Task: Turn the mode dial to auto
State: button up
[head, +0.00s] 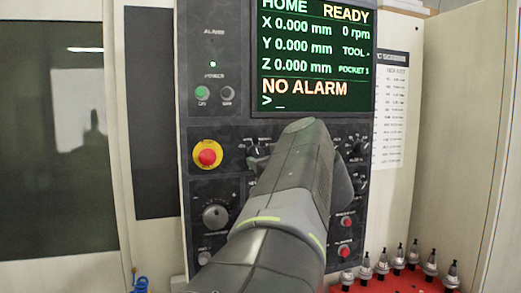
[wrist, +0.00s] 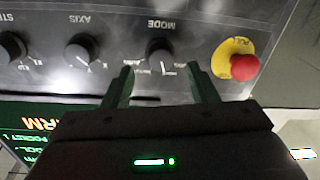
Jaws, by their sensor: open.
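The mode dial (wrist: 160,50) is a black round knob on the dark panel, under the upside-down word MODE in the wrist view. A light mark shows at its lower edge, but I cannot read which mode it points to. The dial also shows in the head view (head: 254,149), just left of my arm. My gripper (wrist: 161,68) is open and empty. Its two dark fingers point at the panel, one on each side of the dial's lower part in the wrist view. I cannot tell whether they touch it. In the head view my arm hides the gripper.
A red emergency stop on a yellow ring (wrist: 240,62) sits close beside the right finger in the wrist view. The axis dial (wrist: 82,52) and another dial (wrist: 12,47) lie to the left. The screen (head: 312,60) reads READY and NO ALARM. Several tool holders (head: 397,262) stand at lower right.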

aim_at(259, 155)
jog(key=shift+p+x, duration=0.6)
jog(key=shift+x, duration=1.5)
jog(key=shift+c, duration=0.2)
jog(key=c, duration=0.9)
